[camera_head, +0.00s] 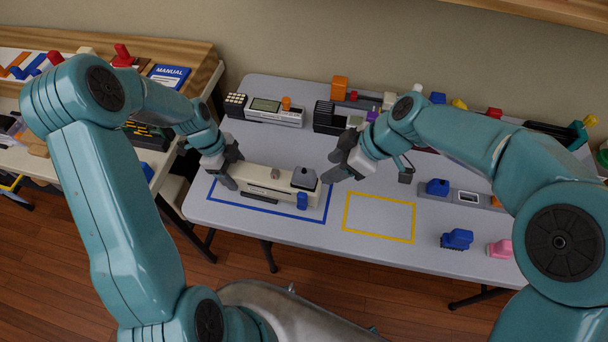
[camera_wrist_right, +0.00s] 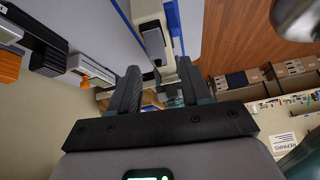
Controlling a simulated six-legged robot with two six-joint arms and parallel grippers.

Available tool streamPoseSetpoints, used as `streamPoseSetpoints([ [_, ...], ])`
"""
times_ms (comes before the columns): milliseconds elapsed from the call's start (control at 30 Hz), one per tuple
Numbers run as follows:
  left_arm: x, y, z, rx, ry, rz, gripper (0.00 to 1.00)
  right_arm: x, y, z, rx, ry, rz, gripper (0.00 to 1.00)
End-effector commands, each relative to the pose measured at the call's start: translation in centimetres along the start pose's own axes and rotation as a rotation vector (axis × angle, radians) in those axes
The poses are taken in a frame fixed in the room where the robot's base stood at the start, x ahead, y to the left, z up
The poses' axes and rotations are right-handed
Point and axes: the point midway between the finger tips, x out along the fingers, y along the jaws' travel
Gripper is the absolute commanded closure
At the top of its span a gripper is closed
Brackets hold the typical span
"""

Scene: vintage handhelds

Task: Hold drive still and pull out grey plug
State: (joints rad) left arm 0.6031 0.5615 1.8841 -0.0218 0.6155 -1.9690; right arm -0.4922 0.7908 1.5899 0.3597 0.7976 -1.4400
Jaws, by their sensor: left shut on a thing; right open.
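The cream drive (camera_head: 262,187) lies inside the blue outline on the table. My left gripper (camera_head: 228,178) is shut on the drive's left end. A grey plug (camera_head: 304,178) sits at the drive's right end; a smaller grey knob (camera_head: 275,173) stands on top near the middle. My right gripper (camera_head: 334,168) is open and empty, just right of the plug and apart from it. In the right wrist view the open right fingers (camera_wrist_right: 160,88) point toward the cream drive (camera_wrist_right: 146,10) and a dark grey part at its end (camera_wrist_right: 154,42).
An empty yellow outline (camera_head: 380,217) lies to the right. Handheld consoles (camera_head: 273,110) stand behind. A blue piece (camera_head: 456,239) and a pink piece (camera_head: 499,248) lie at the front right.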

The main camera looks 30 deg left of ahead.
Motion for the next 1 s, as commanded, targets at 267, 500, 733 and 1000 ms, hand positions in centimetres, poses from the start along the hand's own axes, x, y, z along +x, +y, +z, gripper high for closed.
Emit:
streamPoseSetpoints([
  [267,0.2,0.2,0.0,-0.001,0.002,0.007,1.00,0.0,0.7,-1.1,-0.082,0.017,0.011,0.52],
  [500,0.2,0.2,0.0,-0.001,0.002,0.007,1.00,3.7,0.7,-1.1,-0.079,0.016,0.009,0.52],
  [733,0.2,0.2,0.0,-0.001,0.002,0.007,1.00,6.7,0.8,-1.2,-0.079,0.016,0.011,0.52],
  [1000,0.2,0.2,0.0,-0.001,0.002,0.007,1.00,7.9,0.8,-1.2,-0.078,0.016,0.013,0.52],
])
